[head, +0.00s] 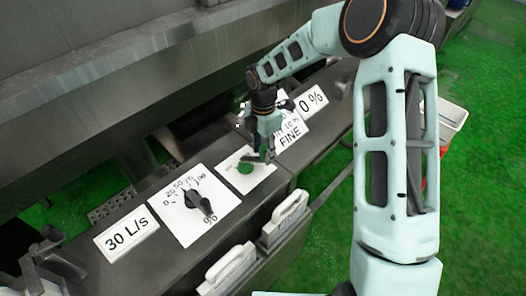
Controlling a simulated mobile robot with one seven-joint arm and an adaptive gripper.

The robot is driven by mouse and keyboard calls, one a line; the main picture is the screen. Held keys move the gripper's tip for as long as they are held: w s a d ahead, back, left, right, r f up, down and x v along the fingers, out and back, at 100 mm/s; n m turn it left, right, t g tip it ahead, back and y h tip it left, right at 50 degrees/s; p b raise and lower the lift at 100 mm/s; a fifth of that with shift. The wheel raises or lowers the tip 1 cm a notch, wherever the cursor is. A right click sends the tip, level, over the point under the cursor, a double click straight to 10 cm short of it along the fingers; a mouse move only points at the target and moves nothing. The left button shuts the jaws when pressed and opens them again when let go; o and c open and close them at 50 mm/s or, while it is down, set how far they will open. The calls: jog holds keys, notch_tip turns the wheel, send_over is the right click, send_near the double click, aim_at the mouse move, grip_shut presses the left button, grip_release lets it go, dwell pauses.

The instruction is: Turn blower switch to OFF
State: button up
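A small white plate (228,178) on the grey panel carries a green round switch knob (245,167). This looks like the blower switch, but its label is too small to read. My gripper (264,155) points down just above and to the right of the green knob, over the same plate. A dark finger tip is at or very near the knob; I cannot tell whether it touches. The gap between the fingers is not clear, and the gripper hides part of the plate and knob surroundings.
Left of the switch is a white dial plate (181,224) with a black pointer knob (199,202). Two white-handled holders (229,268) stand at the panel's front. Green floor lies right.

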notch_tip(320, 180, up, 12)
jog(key=shift+f, duration=0.15)
jog(key=shift+w, duration=0.1)
dwell(0.5)
